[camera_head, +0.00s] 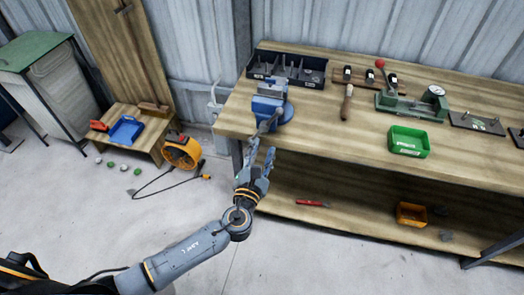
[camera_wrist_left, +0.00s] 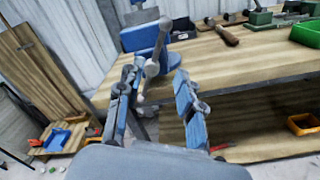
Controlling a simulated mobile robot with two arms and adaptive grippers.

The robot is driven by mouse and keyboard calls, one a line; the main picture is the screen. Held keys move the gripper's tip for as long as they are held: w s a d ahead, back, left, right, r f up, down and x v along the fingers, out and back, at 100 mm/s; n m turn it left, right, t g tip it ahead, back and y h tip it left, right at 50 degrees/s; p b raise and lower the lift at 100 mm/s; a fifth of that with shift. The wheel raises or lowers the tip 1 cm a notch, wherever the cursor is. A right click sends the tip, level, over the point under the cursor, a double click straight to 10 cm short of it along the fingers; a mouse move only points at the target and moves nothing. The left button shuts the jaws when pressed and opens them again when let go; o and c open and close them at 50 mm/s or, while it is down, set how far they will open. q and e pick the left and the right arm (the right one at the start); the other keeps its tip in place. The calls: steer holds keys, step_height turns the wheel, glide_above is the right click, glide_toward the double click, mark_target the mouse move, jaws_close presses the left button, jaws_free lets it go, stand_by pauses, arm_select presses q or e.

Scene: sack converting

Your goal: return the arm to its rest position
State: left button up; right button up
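My left arm (camera_head: 185,258) reaches in from the lower left of the head view. My left gripper (camera_head: 263,149) is in front of the bench's left end, just below the handle of the blue vise (camera_head: 270,101). In the left wrist view, the gripper (camera_wrist_left: 158,72) has its two fingers spread apart with nothing held. The round end of the vise handle (camera_wrist_left: 152,68) shows in the gap between the fingers, near the tips. I cannot tell whether a finger touches it. My right gripper is not in view.
A lower shelf (camera_head: 350,205) lies below.

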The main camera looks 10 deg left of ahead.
arm_select(q)
steer(key=s+a+f+n+g+y, duration=0.1)
steer(key=s+a+f+n+g, duration=0.4)
steer(key=f, duration=0.6)
steer(key=s+a+f+n+g+b, duration=0.1)
steer(key=s+f+n, duration=0.2)
steer(key=f+n, duration=0.55)
steer(key=s+a+f+n+g+y, duration=0.1)
steer(key=s+a+f+n+g, duration=0.25)
steer(key=f, duration=0.95)
steer(key=s+f+n+g, duration=0.2)
steer(key=s+f+n, duration=0.4)
steer(key=s, duration=0.6)
steer(key=s+a+f+n+g+h+b, duration=0.1)
steer(key=s+f+n+g, duration=0.2)
steer(key=s+f+n, duration=0.3)
steer(key=s+a+f+n+g, duration=0.1)
steer(key=s+f+n, duration=0.6)
steer(key=s, duration=1.1)
steer(key=n+g, duration=0.1)
steer(key=n, duration=0.3)
steer(key=shift+s+a, duration=0.15)
steer(key=shift+s, duration=0.05)
steer(key=shift+g, duration=0.25)
